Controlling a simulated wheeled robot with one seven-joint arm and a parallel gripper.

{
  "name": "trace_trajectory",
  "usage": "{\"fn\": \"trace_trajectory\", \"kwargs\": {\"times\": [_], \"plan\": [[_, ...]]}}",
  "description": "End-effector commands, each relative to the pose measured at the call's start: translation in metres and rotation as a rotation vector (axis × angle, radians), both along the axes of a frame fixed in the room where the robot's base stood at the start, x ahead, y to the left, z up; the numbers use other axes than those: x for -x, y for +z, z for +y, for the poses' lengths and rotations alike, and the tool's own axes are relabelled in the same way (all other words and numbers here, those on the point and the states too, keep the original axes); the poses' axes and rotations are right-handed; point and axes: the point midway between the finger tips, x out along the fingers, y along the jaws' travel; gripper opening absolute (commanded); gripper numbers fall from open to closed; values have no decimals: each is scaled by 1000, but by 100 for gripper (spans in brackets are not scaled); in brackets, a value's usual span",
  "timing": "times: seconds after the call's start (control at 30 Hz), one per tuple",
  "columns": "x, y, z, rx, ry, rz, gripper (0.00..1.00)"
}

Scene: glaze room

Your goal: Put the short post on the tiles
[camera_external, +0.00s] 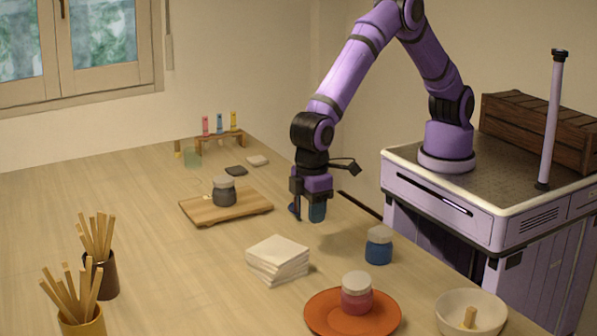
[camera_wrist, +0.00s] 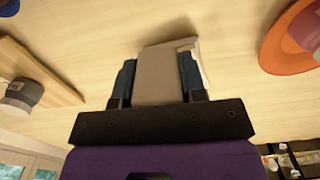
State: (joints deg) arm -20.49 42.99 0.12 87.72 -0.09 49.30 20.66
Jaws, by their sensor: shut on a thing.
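The tiles (camera_external: 278,258) are a low, slightly uneven stack of white squares on the table, in the middle foreground of the external view. My gripper (camera_external: 306,212) points down above the table, behind and a little right of the stack, apart from it. In the wrist view my gripper (camera_wrist: 158,82) is shut on a grey-beige block, the short post (camera_wrist: 158,88), which fills the gap between the dark blue fingers. A pale edge shows behind the post's right side, probably the tiles. In the external view the fingers hide the post.
A blue jar (camera_external: 379,246) stands right of the tiles. An orange plate (camera_external: 325,318) with a red jar (camera_external: 357,293) is in front. A wooden board (camera_external: 200,211) with a grey jar (camera_external: 224,191) lies to the left. A white bowl (camera_external: 452,300) is at the front right.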

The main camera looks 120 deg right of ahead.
Motion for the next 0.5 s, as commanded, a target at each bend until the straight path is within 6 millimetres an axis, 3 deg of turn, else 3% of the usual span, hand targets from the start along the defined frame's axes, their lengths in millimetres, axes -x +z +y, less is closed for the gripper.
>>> {"fn": "trace_trajectory", "kwargs": {"times": [0.2,0.5], "plan": [[-43,-5,8,0,-1,-1,12],[-61,-6,12,0,-1,-1,12]]}}
